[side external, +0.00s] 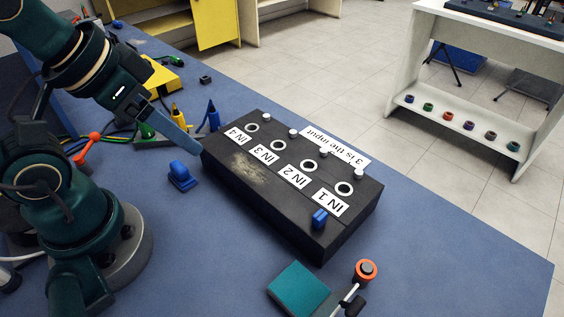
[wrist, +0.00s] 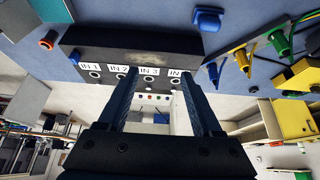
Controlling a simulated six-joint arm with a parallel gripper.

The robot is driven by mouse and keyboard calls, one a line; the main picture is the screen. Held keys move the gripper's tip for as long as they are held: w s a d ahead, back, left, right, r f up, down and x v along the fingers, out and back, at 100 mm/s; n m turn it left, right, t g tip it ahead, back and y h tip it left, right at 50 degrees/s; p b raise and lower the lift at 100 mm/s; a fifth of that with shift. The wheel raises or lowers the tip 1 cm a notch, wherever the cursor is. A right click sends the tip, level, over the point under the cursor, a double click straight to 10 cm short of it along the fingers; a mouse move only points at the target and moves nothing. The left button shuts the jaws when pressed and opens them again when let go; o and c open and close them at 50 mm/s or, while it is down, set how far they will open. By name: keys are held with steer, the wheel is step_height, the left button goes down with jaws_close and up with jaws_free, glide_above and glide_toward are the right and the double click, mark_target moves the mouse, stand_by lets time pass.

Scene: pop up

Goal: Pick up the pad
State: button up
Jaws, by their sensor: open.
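The pad, which I take to be the flat teal square (side external: 299,289), lies on the blue table near its front edge. A teal patch at the top left of the wrist view (wrist: 52,10) looks like the same pad. My gripper (side external: 190,145) is above the table by the far left end of the black box, well away from the pad. In the wrist view my gripper (wrist: 158,72) has its two fingers spread apart, with nothing between them.
The black box (side external: 230,172) with sockets labelled IN 1 to IN 4 stands between my gripper and the pad. An orange-topped plunger (side external: 366,270) is beside the pad. A blue block (side external: 182,176) and colored plugs (side external: 213,115) are near my arm. The right of the table is clear.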

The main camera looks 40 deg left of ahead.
steer(key=o, duration=0.3)
steer(key=shift+o, duration=0.2)
steer(key=g, duration=0.5)
glide_toward(177, 165)
steer(key=f, duration=0.3)
steer(key=w+f, duration=0.1)
steer(key=f, duration=0.1)
steer(key=shift+d+f, duration=0.15)
steer(key=shift+f, duration=0.15)
steer(key=shift+s+f+g, duration=0.2)
steer(key=shift+f+g, duration=0.1)
steer(key=shift+f, duration=2.45)
